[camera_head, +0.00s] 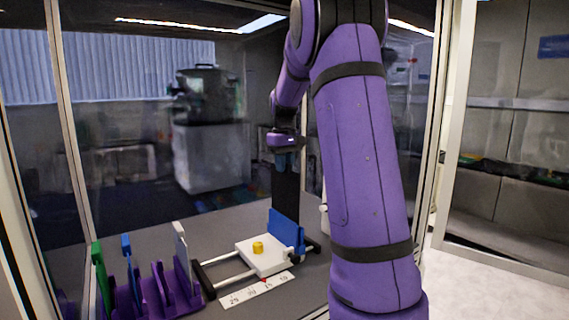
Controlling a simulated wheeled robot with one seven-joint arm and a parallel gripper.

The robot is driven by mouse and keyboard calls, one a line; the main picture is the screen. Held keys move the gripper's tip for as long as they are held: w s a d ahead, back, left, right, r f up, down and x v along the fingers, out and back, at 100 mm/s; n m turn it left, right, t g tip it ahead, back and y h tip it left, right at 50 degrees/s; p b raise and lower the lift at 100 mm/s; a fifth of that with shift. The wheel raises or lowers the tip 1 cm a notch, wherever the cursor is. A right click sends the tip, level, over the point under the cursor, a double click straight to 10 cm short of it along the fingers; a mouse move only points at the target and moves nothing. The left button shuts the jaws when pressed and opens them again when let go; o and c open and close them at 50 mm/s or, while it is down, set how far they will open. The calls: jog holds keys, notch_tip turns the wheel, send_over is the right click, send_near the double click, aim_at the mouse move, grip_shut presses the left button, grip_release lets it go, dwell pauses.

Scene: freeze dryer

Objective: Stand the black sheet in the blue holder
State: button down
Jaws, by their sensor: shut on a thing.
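My gripper (286,158) points down and is shut on the upper edge of the black sheet (286,192). The sheet hangs upright, directly above or just behind the blue holder (286,231). The holder stands at the right end of a small rail fixture on the grey bench. The lower edge of the sheet is hidden behind the blue holder, so I cannot tell whether it sits in the holder or is held just over it.
The fixture carries a white block (258,262) with a yellow knob (258,248). A numbered scale strip (257,290) lies in front. A purple rack (160,297) at the left holds upright green, blue and pale sheets. Glass panels and frame posts surround the bench.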

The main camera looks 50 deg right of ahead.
aim_at(285, 191)
jog(key=shift+f, duration=4.45)
dwell(0.4)
jog(key=c, duration=1)
grip_release()
jog(key=shift+r, duration=3.05)
